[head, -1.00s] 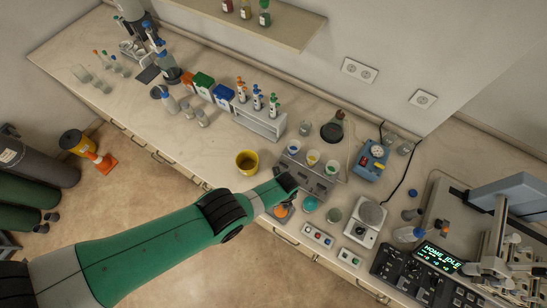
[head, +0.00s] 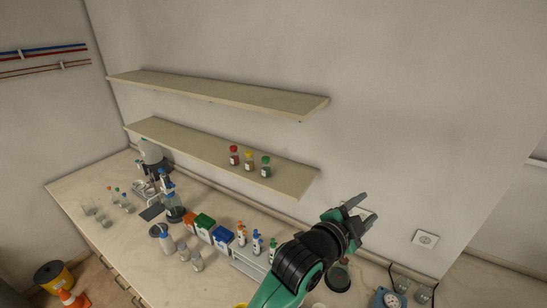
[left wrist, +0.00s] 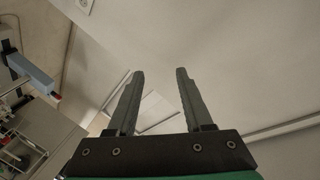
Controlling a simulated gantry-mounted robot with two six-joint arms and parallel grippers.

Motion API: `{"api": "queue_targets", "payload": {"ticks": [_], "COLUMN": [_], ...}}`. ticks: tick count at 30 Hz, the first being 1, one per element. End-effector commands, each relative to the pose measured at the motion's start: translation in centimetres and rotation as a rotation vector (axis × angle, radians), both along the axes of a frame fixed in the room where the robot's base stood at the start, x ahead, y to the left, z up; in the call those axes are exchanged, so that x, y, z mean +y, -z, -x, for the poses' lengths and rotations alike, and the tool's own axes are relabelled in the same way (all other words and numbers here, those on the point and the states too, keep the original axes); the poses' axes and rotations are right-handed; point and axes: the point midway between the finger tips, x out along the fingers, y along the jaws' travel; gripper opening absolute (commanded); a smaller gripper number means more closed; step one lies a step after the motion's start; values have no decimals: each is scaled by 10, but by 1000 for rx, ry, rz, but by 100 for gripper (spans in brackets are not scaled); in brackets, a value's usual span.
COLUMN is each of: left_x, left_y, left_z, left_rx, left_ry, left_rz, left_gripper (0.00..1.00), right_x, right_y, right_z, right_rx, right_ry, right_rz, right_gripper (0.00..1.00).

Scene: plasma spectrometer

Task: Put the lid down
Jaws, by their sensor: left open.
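My left gripper (head: 360,207) is raised in front of the back wall, above the bench and right of the lower shelf. In the left wrist view its two fingers (left wrist: 160,72) stand apart with nothing between them. I cannot make out a lid in my gripper, and I cannot tell which thing in view is the lid. The front part of the bench is outside the head view. My right gripper is not in view.
Two wall shelves (head: 215,92) hang at the back; the lower one (head: 200,153) holds small jars with red, yellow and green tops. Below are colored boxes (head: 204,225), bottles and a dark-bottomed flask (head: 338,278). A wall socket (head: 425,239) is at right.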

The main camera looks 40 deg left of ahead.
Motion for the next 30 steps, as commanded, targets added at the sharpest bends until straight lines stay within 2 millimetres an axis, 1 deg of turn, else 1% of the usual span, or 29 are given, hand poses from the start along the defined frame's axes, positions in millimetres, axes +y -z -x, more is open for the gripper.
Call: {"api": "queue_targets", "payload": {"ticks": [1,2,3,5,6,8,9,10,12,13,15,17,26,28,30], "left_x": [7,11,15,23,27,33,36,38,41,42,43,43,43,43,43], "left_y": [-58,-91,-134,-190,-221,-257,-275,-285,-301,-305,-311,-312,-311,-306,-295], "left_z": [16,29,51,90,119,160,186,202,232,241,252,255,254,254,254], "left_rx": [-131,-207,-310,-457,-545,-660,-723,-761,-827,-845,-868,-874,-872,-871,-871], "left_ry": [-16,-19,-14,12,38,84,118,142,188,202,221,226,225,224,224], "left_rz": [106,179,276,414,498,607,668,704,769,787,812,819,816,816,816], "left_gripper": [51,51,51,51,51,51,51,51,51,51,51,51,51,51,51], "right_x": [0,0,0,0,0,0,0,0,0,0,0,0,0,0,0], "right_y": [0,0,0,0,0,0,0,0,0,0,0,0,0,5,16], "right_z": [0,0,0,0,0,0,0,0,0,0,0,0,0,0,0], "right_rx": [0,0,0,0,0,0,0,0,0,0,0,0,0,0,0], "right_ry": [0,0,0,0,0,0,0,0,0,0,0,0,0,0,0], "right_rz": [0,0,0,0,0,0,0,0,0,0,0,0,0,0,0], "right_gripper": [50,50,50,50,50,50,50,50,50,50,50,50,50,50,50]}}
